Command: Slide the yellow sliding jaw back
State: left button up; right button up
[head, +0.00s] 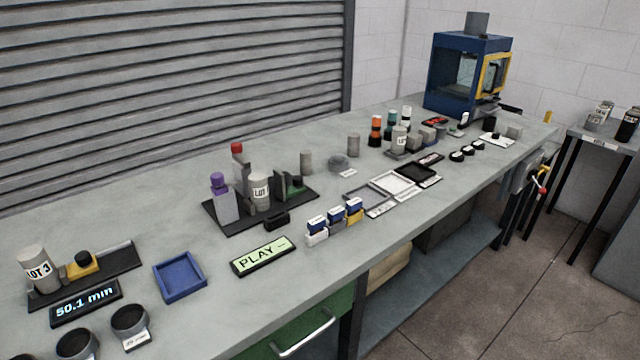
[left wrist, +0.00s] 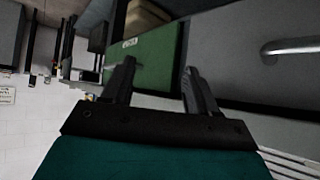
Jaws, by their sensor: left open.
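The yellow sliding jaw (head: 82,266), with a black knob on top, sits on a dark rail base (head: 115,270) at the left of the bench in the head view. A grey cylinder labelled LOT 3 (head: 38,268) stands at the left end of that base. A small grey block lies between the cylinder and the jaw. A display (head: 86,302) in front reads 50.1 mm. My left gripper (left wrist: 158,82) is open and empty in the left wrist view, near a green drawer front and away from the jaw. Neither gripper shows in the head view.
A blue tray (head: 180,276) stands right of the rail base. Dark round cups (head: 129,320) stand in front of the display. A PLAY sign (head: 263,256) and a black fixture (head: 262,208) are farther right. The bench behind the blue tray is clear. A drawer handle (left wrist: 290,46) is near my left gripper.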

aim_at(85, 264)
jog(key=u, duration=1.5)
